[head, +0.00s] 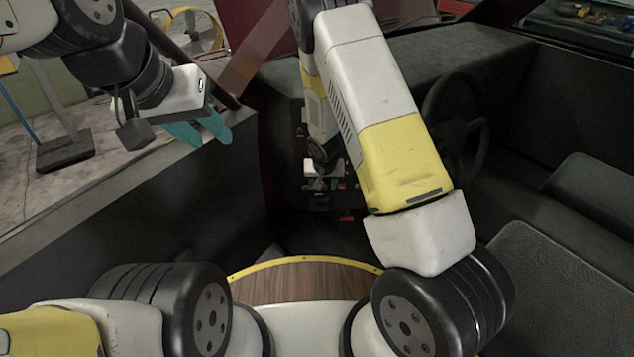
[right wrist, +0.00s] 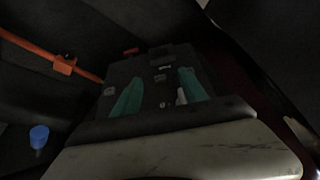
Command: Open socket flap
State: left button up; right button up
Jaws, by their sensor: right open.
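A dark panel (right wrist: 152,78) with small pale marks lies ahead in the right wrist view. I cannot make out a socket flap on it for certain. My right gripper (right wrist: 160,88) is open, with one teal finger on each side of the middle of this panel. A small white piece (right wrist: 181,97) shows beside its right finger; I cannot tell if they touch. In the head view my right gripper (head: 319,184) is small and dim, low in the car's footwell. My left gripper (head: 214,141) is open and empty, above the car's left sill.
An orange bar (right wrist: 40,54) crosses at the left in the right wrist view, with a blue knob (right wrist: 39,136) below. In the head view a steering wheel (head: 455,125) and a seat (head: 560,270) stand right of my right arm. The door sill (head: 90,195) runs along the left.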

send_near(320, 206)
jog(key=x, duration=0.7)
jog(key=shift+w+f, duration=0.1)
jog(key=shift+f, duration=0.1)
grip_shut()
